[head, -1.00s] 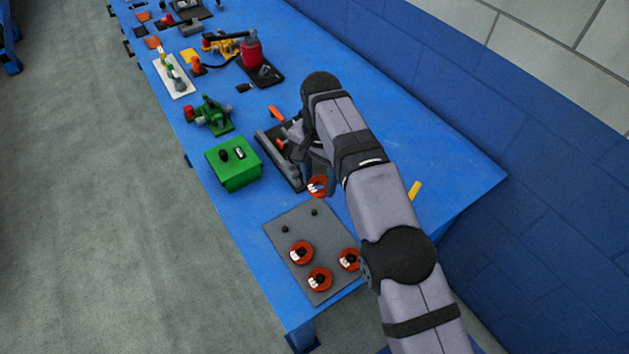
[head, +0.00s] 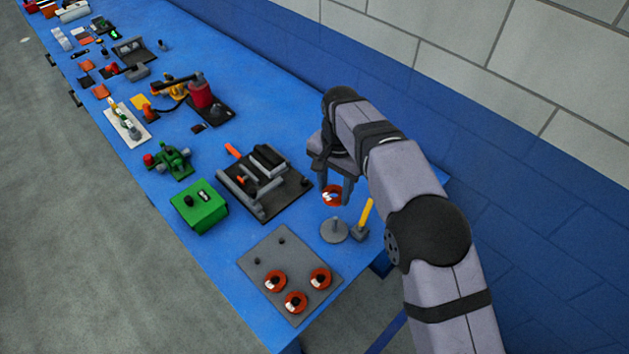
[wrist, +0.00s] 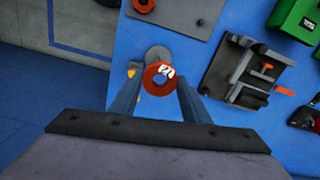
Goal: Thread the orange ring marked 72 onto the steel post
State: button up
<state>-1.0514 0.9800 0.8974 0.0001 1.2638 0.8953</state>
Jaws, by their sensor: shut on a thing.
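My gripper (head: 335,193) is shut on an orange ring (head: 332,203) and holds it above the table. In the wrist view the ring (wrist: 149,78) sits between the fingertips (wrist: 160,80), with a white mark on its upper right that looks like 72. The steel post (head: 334,226) stands on a round grey base. The ring is just above the post in the head view, apart from it as far as I can tell. In the wrist view the ring partly covers the round base (wrist: 157,53) and hides the post.
A grey panel (head: 276,245) with several pegs holds more orange rings on some of them. A yellow-handled tool (head: 366,213) stands close right of the post base. A black fixture (head: 290,199) and a green box (head: 206,212) lie to the left. The blue wall is behind.

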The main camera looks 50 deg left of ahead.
jog(key=shift+n, duration=0.6)
jog(key=f, duration=0.1)
jog(key=d+f, duration=0.1)
jog(key=f, duration=0.2)
jog(key=shift+w+d+f, duration=0.2)
jog(key=shift+d+f, duration=0.15)
jog(key=shift+d, duration=0.05)
jog(key=shift+w+a+f+n, duration=0.2)
jog(key=shift+w+a+n, duration=0.3)
jog(key=shift+a+n, duration=0.35)
jog(key=shift+f, duration=0.2)
jog(key=b, duration=0.3)
send_over(335, 218)
jog(key=shift+f, duration=2.3)
jog(key=shift+f+b, duration=1.95)
jog(key=shift+f, duration=1.2)
jog(key=shift+f, duration=0.3)
jog(key=shift+f+b, duration=0.45)
jog(key=shift+b, duration=0.05)
